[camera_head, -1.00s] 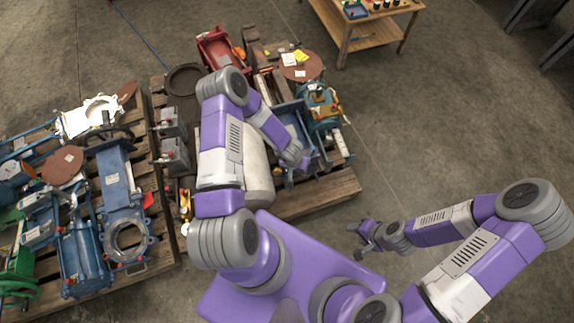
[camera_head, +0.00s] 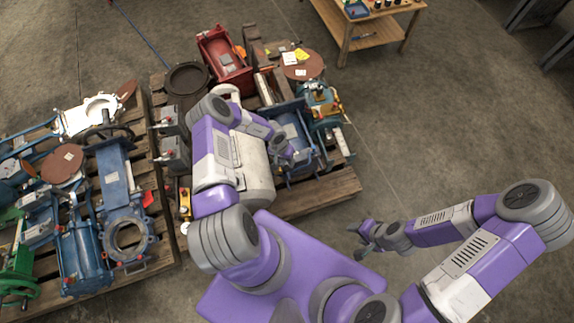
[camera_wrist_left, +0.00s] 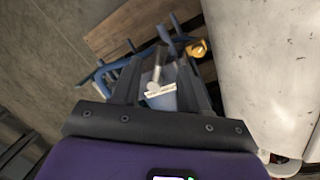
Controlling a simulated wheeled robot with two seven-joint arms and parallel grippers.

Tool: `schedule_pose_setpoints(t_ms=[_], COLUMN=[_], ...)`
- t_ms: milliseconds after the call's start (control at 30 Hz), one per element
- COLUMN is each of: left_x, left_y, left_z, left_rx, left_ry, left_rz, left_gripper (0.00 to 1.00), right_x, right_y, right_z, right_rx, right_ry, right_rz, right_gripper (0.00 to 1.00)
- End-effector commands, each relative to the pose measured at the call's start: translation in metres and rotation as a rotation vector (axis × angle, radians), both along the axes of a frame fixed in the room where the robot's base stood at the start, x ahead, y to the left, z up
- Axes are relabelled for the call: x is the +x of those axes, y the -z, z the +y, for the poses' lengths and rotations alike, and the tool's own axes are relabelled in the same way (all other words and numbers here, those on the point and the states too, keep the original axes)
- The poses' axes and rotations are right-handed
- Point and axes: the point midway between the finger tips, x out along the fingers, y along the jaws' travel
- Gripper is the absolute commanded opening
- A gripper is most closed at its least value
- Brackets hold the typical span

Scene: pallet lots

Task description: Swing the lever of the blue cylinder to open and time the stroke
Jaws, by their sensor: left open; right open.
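The blue cylinder (camera_head: 297,130) lies on the right-hand pallet, partly hidden behind my left wrist in the head view. In the left wrist view a blue body (camera_wrist_left: 162,101) with a white label lies beyond the fingers. A pale metal lever-like rod (camera_wrist_left: 157,68) stands up from it, seen between the fingers. My left gripper (camera_head: 287,155) is beside the cylinder's left side; in its wrist view its open fingers (camera_wrist_left: 163,85) straddle the rod in the picture. Contact cannot be told. My right gripper (camera_head: 366,240) is open and empty over bare floor.
A large white-grey tank (camera_head: 255,165) lies close beside my left arm. A red machine part (camera_head: 222,55) and a teal unit (camera_head: 322,105) share the pallet (camera_head: 325,190). Another loaded pallet is at left.

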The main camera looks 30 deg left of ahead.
Motion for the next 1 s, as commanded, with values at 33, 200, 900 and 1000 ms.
schedule_pose_setpoints(t_ms=[33,200,900,1000], left_x=[0.0,0.001,0.001,0.001], left_y=[0.01,0.028,0.033,0.033], left_z=[-0.002,-0.006,-0.007,-0.007], left_rx=[0.0,0.001,0.002,0.002], left_ry=[0.001,0.001,0.001,0.001], left_rz=[0.001,0.001,-0.001,-0.001], left_gripper=[0.44,0.44,0.0,0.0], right_x=[0.0,0.0,0.0,0.0], right_y=[0.004,0.008,0.008,0.008], right_z=[0.0,0.0,0.0,0.0], right_rx=[0.0,0.0,0.0,0.0], right_ry=[0.0,0.0,0.0,0.0], right_rz=[0.0,0.0,0.0,0.0], right_gripper=[0.5,0.5,0.5,0.5])
